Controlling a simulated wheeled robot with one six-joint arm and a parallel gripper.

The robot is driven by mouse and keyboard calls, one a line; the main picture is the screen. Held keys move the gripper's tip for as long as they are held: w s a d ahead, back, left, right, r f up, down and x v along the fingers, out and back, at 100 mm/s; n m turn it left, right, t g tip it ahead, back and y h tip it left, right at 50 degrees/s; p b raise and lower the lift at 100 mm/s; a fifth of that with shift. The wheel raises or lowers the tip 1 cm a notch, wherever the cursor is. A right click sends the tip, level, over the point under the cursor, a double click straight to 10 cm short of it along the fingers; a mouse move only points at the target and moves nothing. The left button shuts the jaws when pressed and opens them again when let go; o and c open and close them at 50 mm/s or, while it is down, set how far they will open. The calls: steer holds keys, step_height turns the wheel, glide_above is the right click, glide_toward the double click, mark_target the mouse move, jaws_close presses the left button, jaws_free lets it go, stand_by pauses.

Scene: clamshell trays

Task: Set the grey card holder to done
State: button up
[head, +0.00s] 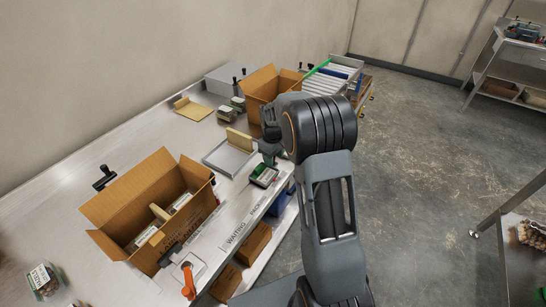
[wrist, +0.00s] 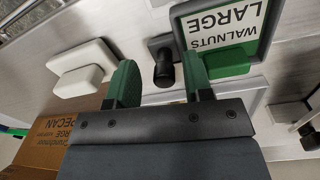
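A green-bordered card reading WALNUTS LARGE (head: 264,175) lies at the bench's front edge. It also fills the upper right of the wrist view (wrist: 222,30). Beside it in the wrist view is a dark grey block with a black knob (wrist: 164,68); I cannot tell for certain whether this belongs to the card holder. My gripper (wrist: 160,82) is open, with green fingers on either side of the knob and gaps showing. The right finger overlaps the card's edge in the picture. In the head view my arm partly hides my gripper (head: 271,157).
WAITING (head: 236,241) and PACKING lettering (head: 259,206) run along the front edge; any further label is hidden. An open carton (head: 125,199) stands left, another (head: 262,84) behind my arm. A grey tray (head: 228,158) lies left of my gripper. An orange-handled tool (head: 188,282) is nearer.

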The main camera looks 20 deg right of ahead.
step_height(320, 180, up, 14)
steer(key=shift+s+a, duration=0.2)
steer(key=shift+a, duration=0.05)
stand_by(0.5)
steer(key=shift+f, duration=0.1)
steer(key=s+a+m+t, duration=0.1)
steer(key=s+a+m, duration=0.1)
steer(key=s, duration=0.9)
steer(key=s+a+f+m+t, duration=0.1)
steer(key=s+a, duration=0.4)
steer(key=s, duration=0.7)
steer(key=shift+a+f+m+t+y, duration=0.15)
steer(key=shift+f+m+t+y, duration=0.15)
steer(key=shift+m+t, duration=0.6)
steer(key=shift+m, duration=0.3)
